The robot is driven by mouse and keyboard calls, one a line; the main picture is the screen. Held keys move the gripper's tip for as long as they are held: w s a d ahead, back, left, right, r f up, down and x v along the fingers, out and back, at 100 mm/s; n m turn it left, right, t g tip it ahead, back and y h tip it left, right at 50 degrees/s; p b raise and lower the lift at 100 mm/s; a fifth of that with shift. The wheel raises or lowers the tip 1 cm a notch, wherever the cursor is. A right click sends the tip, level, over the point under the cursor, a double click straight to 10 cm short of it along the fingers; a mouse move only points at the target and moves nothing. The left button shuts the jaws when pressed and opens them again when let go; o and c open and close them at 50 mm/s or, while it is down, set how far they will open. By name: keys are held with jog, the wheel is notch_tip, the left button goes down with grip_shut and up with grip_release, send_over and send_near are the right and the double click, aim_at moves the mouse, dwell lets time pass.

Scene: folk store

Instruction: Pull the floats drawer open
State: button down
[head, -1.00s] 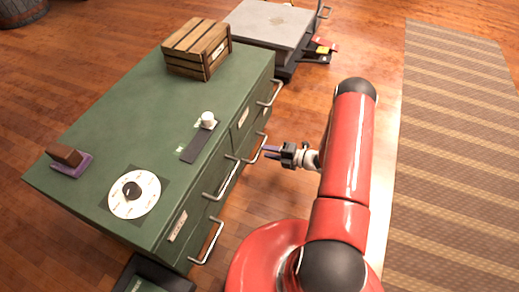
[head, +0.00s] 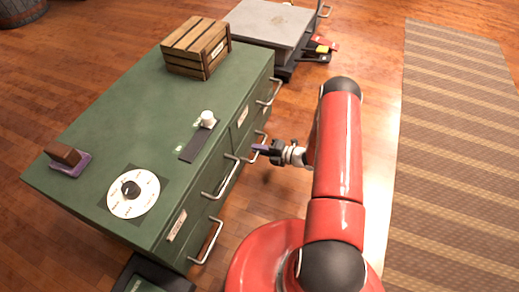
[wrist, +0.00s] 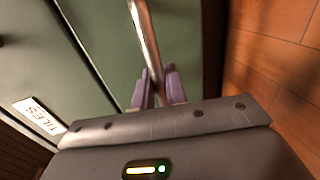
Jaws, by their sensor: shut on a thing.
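The green cabinet (head: 110,110) has drawers with metal bar handles on its right-facing front. My gripper (head: 259,149) is at the lower far handle (head: 265,138) on that front. In the wrist view the purple fingers (wrist: 158,88) stand on either side of the metal handle bar (wrist: 145,35), shut on it. The drawer face behind the handle is green and looks closed. No label reading "floats" can be made out. A "TILES" label (wrist: 40,115) shows on a neighbouring panel to the left.
A wooden crate (head: 187,51), a dial (head: 133,194), a slider panel with a white knob (head: 208,119) and a stamp-like block (head: 67,156) sit on the cabinet top. A grey-topped scale (head: 270,22) stands beyond. Wooden floor and a striped rug (head: 455,150) lie to the right.

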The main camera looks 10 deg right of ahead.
jog(key=f+b+v, duration=0.1)
jog(key=f+v, duration=0.1)
jog(key=v, duration=1.1)
jog(key=d+f+b+v, duration=0.1)
jog(key=f+v, duration=0.2)
jog(key=v, duration=1)
jog(key=shift+s+f, duration=0.2)
jog(key=shift+s, duration=0.15)
jog(key=c, duration=1.5)
grip_release()
jog(key=v, duration=0.8)
jog(key=shift+p, duration=0.35)
jog(key=shift+w+a, duration=0.1)
